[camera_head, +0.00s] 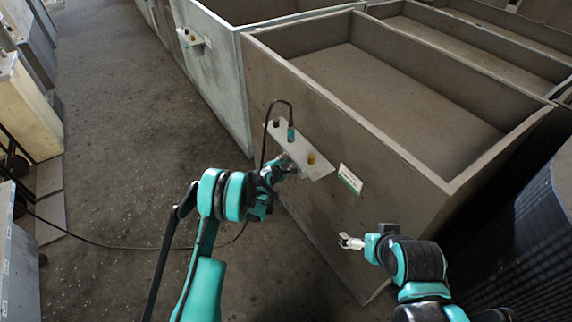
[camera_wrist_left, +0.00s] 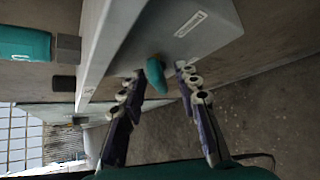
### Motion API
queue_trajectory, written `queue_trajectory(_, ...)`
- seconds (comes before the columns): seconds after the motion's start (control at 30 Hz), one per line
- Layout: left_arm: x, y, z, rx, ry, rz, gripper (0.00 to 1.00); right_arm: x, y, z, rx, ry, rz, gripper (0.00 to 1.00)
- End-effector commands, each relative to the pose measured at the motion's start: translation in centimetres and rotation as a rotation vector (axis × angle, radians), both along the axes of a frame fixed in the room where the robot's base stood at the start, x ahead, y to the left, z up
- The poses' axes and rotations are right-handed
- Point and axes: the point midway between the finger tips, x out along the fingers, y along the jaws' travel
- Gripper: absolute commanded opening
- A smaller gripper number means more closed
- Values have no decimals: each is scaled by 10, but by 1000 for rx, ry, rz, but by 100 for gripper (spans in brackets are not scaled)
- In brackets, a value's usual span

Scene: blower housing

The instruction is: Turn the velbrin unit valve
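A light grey plate (camera_head: 300,150) juts from the side wall of a large grey box in the head view. In the left wrist view a small teal knob, apparently the valve (camera_wrist_left: 155,76), stands out from the same plate (camera_wrist_left: 215,42), which bears a small white label. My left gripper (camera_wrist_left: 157,78) is open, with one finger on each side of the knob; small gaps seem to remain. In the head view my left gripper (camera_head: 283,167) is at the plate's underside and hides the knob. My right gripper (camera_head: 345,240) is away from the plate, before the box wall; its finger gap is too small to judge.
A teal connector (camera_head: 290,134) with a looping black cable sits on the plate, beside a yellowish cap (camera_head: 311,158). A white-green label (camera_head: 350,179) is on the wall. Another open box (camera_head: 215,70) stands left. A dark ribbed object (camera_head: 530,240) is at right.

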Motion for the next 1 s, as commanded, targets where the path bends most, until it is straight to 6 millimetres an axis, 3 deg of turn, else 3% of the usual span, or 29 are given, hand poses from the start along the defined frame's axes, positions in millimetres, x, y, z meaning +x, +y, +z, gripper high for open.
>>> queue_trajectory(0.33, 6, -2, -2, 1, 0, 0, 32, 0, 0, -2, 0, 0, 0, 100)
queue_trajectory(0.47, 6, -2, -2, 1, 0, 0, 0, 0, 0, -2, 0, 0, 0, 100)
queue_trajectory(1.0, 6, -1, -1, -51, 71, 1, 0, 0, 0, -1, 0, 0, 0, 100)
